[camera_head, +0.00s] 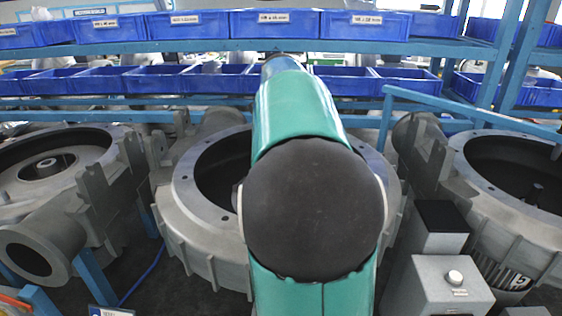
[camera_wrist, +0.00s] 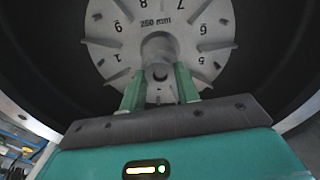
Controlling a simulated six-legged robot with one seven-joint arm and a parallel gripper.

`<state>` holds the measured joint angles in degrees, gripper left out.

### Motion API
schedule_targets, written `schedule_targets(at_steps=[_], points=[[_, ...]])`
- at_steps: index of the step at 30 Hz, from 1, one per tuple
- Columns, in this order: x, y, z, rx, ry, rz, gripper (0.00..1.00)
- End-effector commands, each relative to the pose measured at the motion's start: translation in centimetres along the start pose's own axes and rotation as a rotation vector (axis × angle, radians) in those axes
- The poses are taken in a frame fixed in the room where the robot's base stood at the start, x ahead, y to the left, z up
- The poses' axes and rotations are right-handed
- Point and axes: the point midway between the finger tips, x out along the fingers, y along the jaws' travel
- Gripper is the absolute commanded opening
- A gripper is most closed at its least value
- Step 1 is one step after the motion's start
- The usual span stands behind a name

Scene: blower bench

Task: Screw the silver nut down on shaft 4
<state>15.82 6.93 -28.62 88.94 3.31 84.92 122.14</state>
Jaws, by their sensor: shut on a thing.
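In the wrist view, a grey impeller disc (camera_wrist: 108,42) with black numbers and "250 mm" faces me inside a dark round housing. A grey shaft (camera_wrist: 158,46) stands out from its middle. My gripper (camera_wrist: 159,69) has its two green fingers on either side of the shaft's near end, shut on a small round grey piece, which I take for the silver nut (camera_wrist: 160,73). Its thread and seating are too small to tell. In the head view, my arm reaches over the middle blower housing (camera_head: 188,208) and hides my gripper, the nut and the shaft.
A grey box with a white knob (camera_head: 450,285) stands at front right. Racks of blue bins (camera_head: 275,24) run behind. The housing wall surrounds my gripper.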

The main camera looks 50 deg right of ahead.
Motion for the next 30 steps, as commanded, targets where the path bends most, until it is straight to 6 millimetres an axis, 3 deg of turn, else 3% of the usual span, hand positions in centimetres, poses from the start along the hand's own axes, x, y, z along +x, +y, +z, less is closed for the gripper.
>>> schedule_targets(at_steps=[16,26,27,30], points=[[0.12,0.08,0.02,0.699,0.003,0.002,0.06],[0.14,0.08,-0.02,0.783,0.004,0.003,0.06],[0.14,0.08,-0.02,0.783,0.004,0.003,0.38],[0.12,0.07,-0.01,0.782,0.003,0.003,0.41]])
